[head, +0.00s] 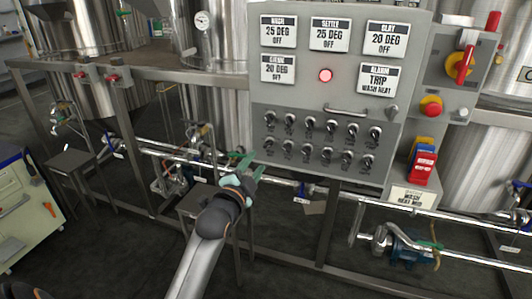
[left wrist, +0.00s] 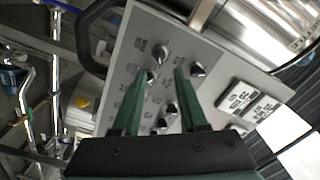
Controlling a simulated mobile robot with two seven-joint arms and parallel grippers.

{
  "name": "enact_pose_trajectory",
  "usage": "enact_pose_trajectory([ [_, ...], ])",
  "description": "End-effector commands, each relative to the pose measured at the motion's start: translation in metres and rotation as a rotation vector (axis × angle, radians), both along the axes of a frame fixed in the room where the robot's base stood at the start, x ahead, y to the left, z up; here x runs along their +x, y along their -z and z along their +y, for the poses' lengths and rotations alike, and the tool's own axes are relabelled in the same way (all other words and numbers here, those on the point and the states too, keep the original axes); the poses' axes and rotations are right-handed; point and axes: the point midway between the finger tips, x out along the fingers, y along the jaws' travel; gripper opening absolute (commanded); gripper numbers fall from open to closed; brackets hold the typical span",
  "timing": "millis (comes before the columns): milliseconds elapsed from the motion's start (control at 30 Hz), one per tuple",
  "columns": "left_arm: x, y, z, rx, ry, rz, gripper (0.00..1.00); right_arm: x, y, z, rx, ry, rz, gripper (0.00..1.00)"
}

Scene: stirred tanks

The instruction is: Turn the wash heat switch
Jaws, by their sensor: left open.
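The grey control panel (head: 325,100) carries two rows of dark switches (head: 318,137) on its lower half. Their labels are too small to read, so I cannot tell which one is the wash heat switch. My left gripper (head: 246,166) is open, with green fingers, at the lower left of the switch rows. In the left wrist view the gripper (left wrist: 165,75) points at the panel, and several switches (left wrist: 162,52) show around and between its fingers. Contact with a switch cannot be made out. The wash display (head: 278,34) reads 25 DEG OFF. My right gripper is not in view.
The alarm display (head: 378,80) reads TRIP WASH HEAT, and a red lamp (head: 325,75) glows beside it. A grey handle (head: 360,113) sticks out above the switches. A red lever and red knob (head: 431,106) are at the right. Pipes and a frame lie below.

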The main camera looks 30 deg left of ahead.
Motion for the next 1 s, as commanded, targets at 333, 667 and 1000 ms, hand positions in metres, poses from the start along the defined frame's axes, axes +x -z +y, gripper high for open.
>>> enact_pose_trajectory([
  [333, 0.058, 0.001, 0.014, -0.001, 0.0, -0.001, 0.42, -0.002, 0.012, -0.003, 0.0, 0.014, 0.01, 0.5],
  [667, 0.076, 0.0, 0.018, -0.001, 0.0, -0.001, 0.42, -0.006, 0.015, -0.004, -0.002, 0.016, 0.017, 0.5],
  [1000, 0.076, 0.0, 0.018, 0.0, 0.0, 0.0, 0.3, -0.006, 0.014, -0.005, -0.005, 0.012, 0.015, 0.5],
])
